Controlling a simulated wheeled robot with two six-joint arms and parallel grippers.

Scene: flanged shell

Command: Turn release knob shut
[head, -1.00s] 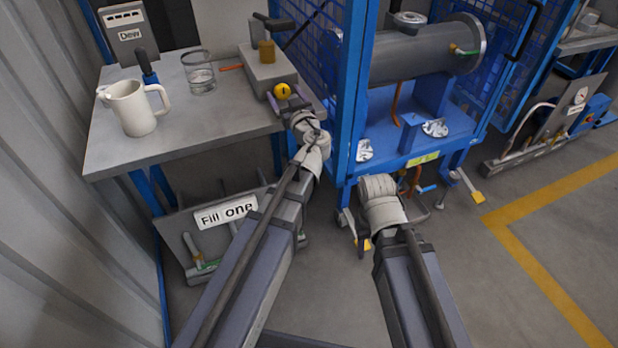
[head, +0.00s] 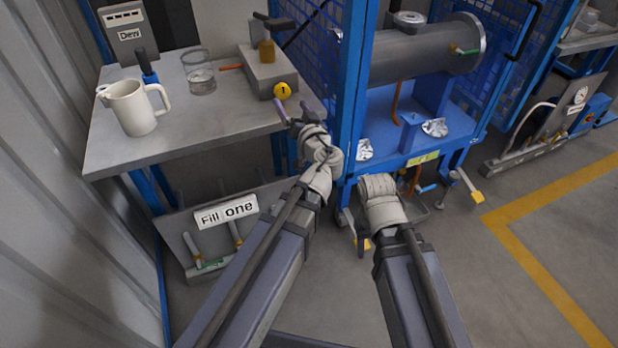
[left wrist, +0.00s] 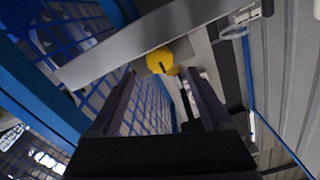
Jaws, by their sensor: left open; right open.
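The round yellow release knob (head: 282,91) sits on the front of a grey block (head: 268,72) at the right part of the grey bench. It has a dark mark on its face. In the left wrist view the knob (left wrist: 159,60) shows beyond the fingertips, with a dark slot line. My left gripper (head: 291,108) is open with its two purple-grey fingers just below and right of the knob, apart and empty. In the left wrist view my left gripper (left wrist: 161,74) has the knob between its finger lines. My right wrist is in front of the blue frame; its fingers are hidden.
A blue frame post (head: 351,90) rises close right of my left gripper. A grey flanged cylinder (head: 425,55) lies inside the frame.

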